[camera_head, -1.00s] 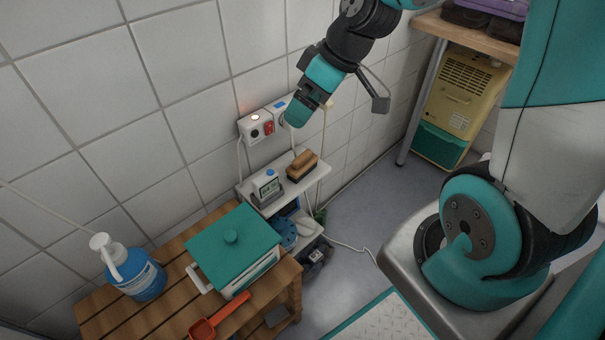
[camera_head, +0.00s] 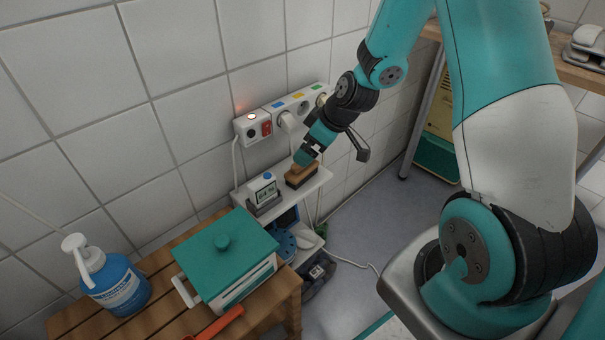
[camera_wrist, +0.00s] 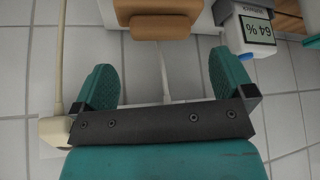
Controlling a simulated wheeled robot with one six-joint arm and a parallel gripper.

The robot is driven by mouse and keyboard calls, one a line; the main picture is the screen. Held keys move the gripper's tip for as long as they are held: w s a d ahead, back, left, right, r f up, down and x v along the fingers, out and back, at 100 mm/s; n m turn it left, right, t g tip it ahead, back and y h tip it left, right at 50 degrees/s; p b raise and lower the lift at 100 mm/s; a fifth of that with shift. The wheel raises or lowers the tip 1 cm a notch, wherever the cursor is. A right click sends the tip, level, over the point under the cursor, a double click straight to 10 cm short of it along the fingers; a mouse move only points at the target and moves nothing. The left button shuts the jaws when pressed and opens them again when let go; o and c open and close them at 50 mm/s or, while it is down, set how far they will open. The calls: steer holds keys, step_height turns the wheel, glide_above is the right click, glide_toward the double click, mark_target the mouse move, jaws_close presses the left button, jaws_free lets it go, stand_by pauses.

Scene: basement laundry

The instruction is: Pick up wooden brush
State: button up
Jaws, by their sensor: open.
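The wooden brush (camera_head: 301,177) lies on the small white wall shelf (camera_head: 318,183). In the wrist view the brush (camera_wrist: 160,27) shows at the top edge, partly cut off, past my fingertips and roughly centred between them. My gripper (camera_head: 305,157) is just above the brush in the head view and covers part of it. In the wrist view my gripper (camera_wrist: 163,62) has its two teal fingers wide apart with nothing held between them.
A device with a small display (camera_head: 263,190) stands left of the brush; it also shows in the wrist view (camera_wrist: 248,28). A power strip (camera_head: 290,112) with plugs is on the wall above. A teal-lidded box (camera_head: 225,248) and a blue bottle (camera_head: 115,283) stand on the wooden bench.

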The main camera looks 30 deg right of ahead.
steer(key=x, duration=0.1)
steer(key=b+x, duration=0.1)
steer(key=x, duration=0.1)
steer(key=b+x, duration=0.1)
steer(key=x, duration=0.1)
steer(key=shift+s+f, duration=0.25)
steer(key=shift+f, duration=0.05)
steer(key=shift+c, duration=0.2)
steer(key=c, duration=1.1)
